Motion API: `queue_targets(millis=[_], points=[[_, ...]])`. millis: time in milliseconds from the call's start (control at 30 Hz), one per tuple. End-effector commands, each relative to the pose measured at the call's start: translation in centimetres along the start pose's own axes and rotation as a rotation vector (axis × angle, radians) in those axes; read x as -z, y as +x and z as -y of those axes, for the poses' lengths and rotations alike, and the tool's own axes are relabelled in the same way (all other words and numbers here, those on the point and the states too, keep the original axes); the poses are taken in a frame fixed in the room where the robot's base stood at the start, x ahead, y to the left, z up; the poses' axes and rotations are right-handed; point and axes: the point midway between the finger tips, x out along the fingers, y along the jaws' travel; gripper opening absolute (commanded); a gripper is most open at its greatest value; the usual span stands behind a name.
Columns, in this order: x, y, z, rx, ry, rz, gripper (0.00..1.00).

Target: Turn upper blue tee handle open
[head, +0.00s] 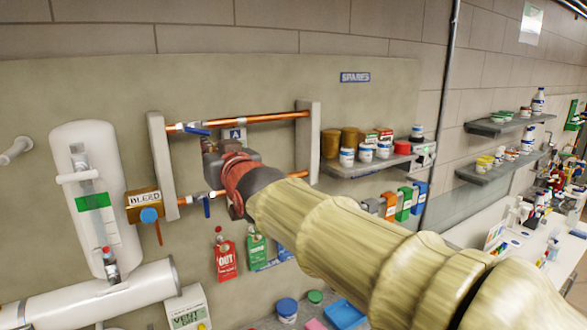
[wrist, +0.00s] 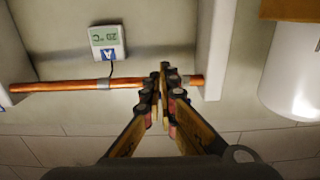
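The upper blue tee handle (head: 197,131) sits on a valve at the left part of the upper copper pipe (head: 260,119) in the head view. It lies nearly along the pipe, sloping slightly down. My gripper (head: 212,146) is just below and right of it, close to the wall fittings. In the wrist view, which is upside down, the fingers (wrist: 161,80) reach the same pipe (wrist: 60,87). Their tips look close together, with a narrow gap further back. They hide the handle there, so I cannot tell whether they touch or hold it.
A lower blue handle (head: 207,205) hangs on the lower pipe, left of my gripper. White uprights (head: 160,165) flank the pipes. A gauge marked A (wrist: 107,42) is beside the fingers. The brass BLEED box (head: 144,205) and a white cylinder (head: 88,190) stand left. A shelf of jars (head: 372,168) is right.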

Motion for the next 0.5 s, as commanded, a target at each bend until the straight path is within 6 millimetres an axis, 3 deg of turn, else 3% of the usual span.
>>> queue_targets(millis=[500], points=[[-0.76, -0.01, -0.36, -0.001, 0.0, -0.001, 0.0]])
